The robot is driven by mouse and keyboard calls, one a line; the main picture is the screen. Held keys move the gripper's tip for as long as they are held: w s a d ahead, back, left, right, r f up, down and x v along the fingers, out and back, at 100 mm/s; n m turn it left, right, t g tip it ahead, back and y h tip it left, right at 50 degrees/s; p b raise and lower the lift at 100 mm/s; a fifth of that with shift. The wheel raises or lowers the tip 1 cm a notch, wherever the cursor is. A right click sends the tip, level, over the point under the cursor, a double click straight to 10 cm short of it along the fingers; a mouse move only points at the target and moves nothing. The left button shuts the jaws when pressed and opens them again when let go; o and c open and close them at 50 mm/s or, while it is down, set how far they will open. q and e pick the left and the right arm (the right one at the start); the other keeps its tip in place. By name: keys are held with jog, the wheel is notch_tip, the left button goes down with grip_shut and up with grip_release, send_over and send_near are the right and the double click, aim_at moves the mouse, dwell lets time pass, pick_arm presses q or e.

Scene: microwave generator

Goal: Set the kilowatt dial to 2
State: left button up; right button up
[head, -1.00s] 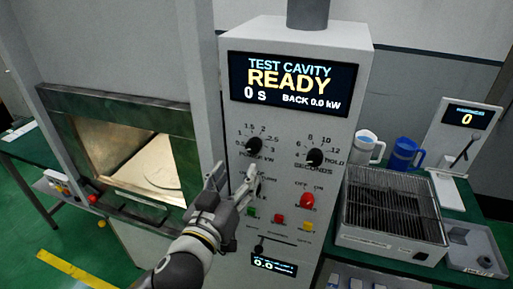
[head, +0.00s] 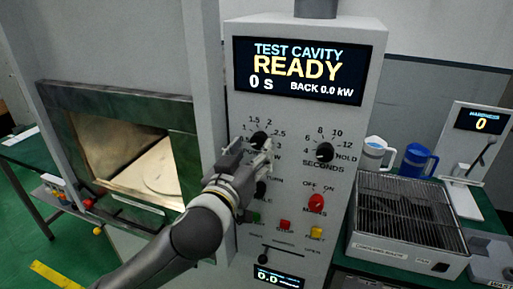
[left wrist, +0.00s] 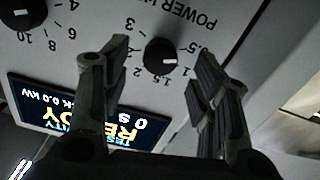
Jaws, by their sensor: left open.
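The black kilowatt dial (head: 260,139) is on the upper left of the grey control panel, partly covered by my left gripper (head: 254,155) in the head view. The dial also shows upside down in the left wrist view (left wrist: 160,56), between the two finger pads. Its white mark points close to the 1. The 2 label is on the other side of 1.5. My left gripper is open, with its fingers spread either side of the dial; I cannot tell if they touch it. My right gripper is not in view.
The seconds dial (head: 325,152) is to the right, with a red knob (head: 316,203) and coloured buttons below. The display (head: 297,70) reads READY, 0 s. The open cavity (head: 128,168) is at left. A wire-rack tray (head: 408,222) and mugs stand at right.

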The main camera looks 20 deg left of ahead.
aim_at(257, 143)
pick_arm(q)
jog(key=shift+w+r+p, duration=0.1)
jog(key=shift+w+p, duration=0.3)
jog(key=shift+w, duration=1.35)
jog(key=c, duration=1)
jog(key=shift+c, duration=0.2)
